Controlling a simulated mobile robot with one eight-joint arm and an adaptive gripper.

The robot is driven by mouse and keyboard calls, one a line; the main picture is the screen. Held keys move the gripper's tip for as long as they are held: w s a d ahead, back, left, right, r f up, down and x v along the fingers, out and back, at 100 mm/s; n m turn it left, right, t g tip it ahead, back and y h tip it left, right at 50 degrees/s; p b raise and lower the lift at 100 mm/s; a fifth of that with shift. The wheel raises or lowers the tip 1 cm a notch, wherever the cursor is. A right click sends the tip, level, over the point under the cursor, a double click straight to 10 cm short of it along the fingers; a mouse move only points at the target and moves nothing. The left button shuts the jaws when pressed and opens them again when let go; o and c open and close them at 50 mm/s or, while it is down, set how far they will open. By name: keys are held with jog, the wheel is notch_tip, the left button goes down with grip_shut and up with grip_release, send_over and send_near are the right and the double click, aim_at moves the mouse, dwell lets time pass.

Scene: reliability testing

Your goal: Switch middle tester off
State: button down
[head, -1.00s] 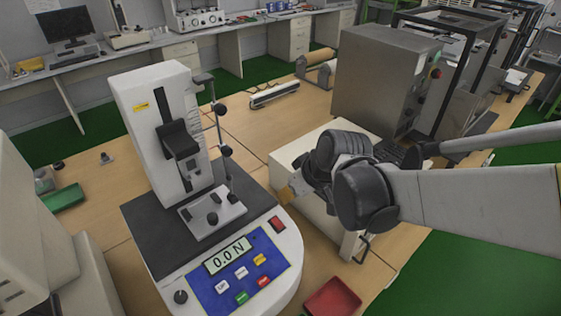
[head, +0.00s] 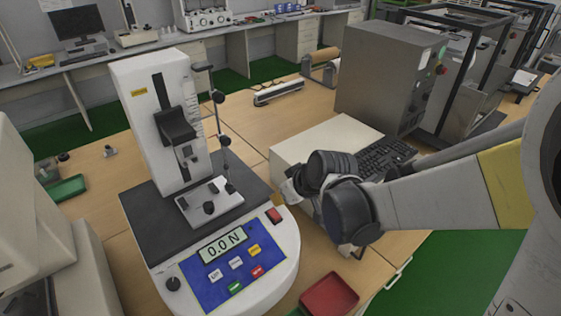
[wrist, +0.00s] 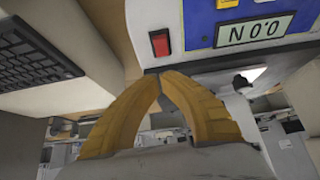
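The middle tester (head: 158,100) is a white upright stand on a rounded base with a blue panel. Its display (head: 222,244) reads 0.0 N and shows upside down in the wrist view (wrist: 255,30). A red switch (head: 274,215) sits at the panel's upper right corner; the wrist view shows it too (wrist: 159,43). My gripper (wrist: 158,72) has yellow fingers whose tips meet, with nothing seen between them. The tips appear just short of the red switch in the wrist view; contact is not visible. In the head view my wrist largely hides the fingers, right of the switch.
A white box (head: 312,145) and a black keyboard (head: 385,158) lie right of the tester, close to my arm. A red tray (head: 329,297) is at the front. Another white machine (head: 30,215) stands at the left edge. A grey metal cabinet (head: 385,75) is behind.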

aim_at(277, 212)
jog(key=f, duration=0.1)
jog(key=f+b, duration=0.1)
jog(key=f, duration=0.2)
jog(key=shift+w+a+f+b, duration=0.2)
jog(key=shift+w+a+b, duration=0.05)
jog(key=shift+w+b, duration=0.1)
jog(key=shift+s+f, duration=0.15)
jog(key=shift+f, duration=0.4)
jog(key=shift+d, duration=0.1)
jog(key=shift+f+b, duration=0.1)
jog(key=shift+b, duration=0.2)
jog(key=b, duration=0.1)
jog(key=f+t+b, duration=0.1)
jog(key=b, duration=0.1)
jog(key=shift+s+d+f+y, duration=0.2)
jog(key=shift+s+y, duration=0.1)
jog(key=shift+y, duration=0.1)
jog(key=shift+r, duration=0.25)
